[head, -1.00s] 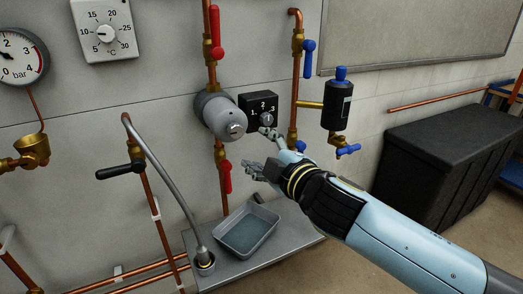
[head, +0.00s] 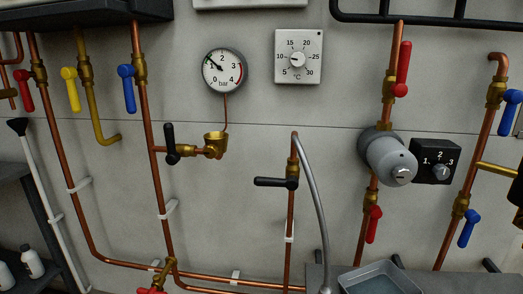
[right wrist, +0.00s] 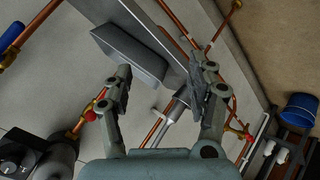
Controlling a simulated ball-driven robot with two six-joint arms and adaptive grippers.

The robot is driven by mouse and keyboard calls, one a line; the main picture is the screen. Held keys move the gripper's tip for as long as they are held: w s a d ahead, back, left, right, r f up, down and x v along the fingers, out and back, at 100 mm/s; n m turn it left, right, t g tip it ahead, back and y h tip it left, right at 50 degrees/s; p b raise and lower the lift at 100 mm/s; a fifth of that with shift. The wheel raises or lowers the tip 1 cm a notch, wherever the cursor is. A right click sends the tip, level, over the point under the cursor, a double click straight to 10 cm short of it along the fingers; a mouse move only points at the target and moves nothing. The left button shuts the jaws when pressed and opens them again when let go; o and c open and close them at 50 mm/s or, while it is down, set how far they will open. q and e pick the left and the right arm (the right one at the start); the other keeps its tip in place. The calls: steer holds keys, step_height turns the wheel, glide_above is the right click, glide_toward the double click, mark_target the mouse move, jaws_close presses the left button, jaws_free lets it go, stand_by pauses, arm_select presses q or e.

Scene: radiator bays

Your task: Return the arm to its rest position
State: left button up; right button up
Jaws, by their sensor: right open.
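My right gripper (right wrist: 160,95) shows in the right wrist view, its two grey fingers spread apart with nothing between them. Beyond the fingers lie the grey tray (right wrist: 130,55), the shelf edge and copper pipes. The grey pump (head: 388,158) and the black selector box (head: 436,160) with its numbered knob are on the wall at the right of the head view. Neither gripper shows in the head view.
A pressure gauge (head: 224,71) and a thermostat (head: 298,57) hang on the wall. A black-handled valve (head: 277,182) and a grey hose (head: 317,205) stand left of the pump. The tray (head: 378,280) is low right. A blue bucket (right wrist: 300,107) stands on the floor.

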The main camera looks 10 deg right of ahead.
steer(key=s+a+f+m+g+y+b, duration=0.1)
steer(key=s+a+f+m+g+b, duration=0.2)
steer(key=s+f, duration=1.35)
steer(key=s+f+m+g, duration=0.2)
steer(key=s+f, duration=0.1)
steer(key=s, duration=0.5)
steer(key=s+f+m+g+p, duration=0.1)
steer(key=s+f+m+g, duration=0.1)
steer(key=s, duration=0.7)
steer(key=shift+a+f+g+y, duration=0.25)
steer(key=shift+f+g+y, duration=0.15)
steer(key=shift+f+g, duration=0.5)
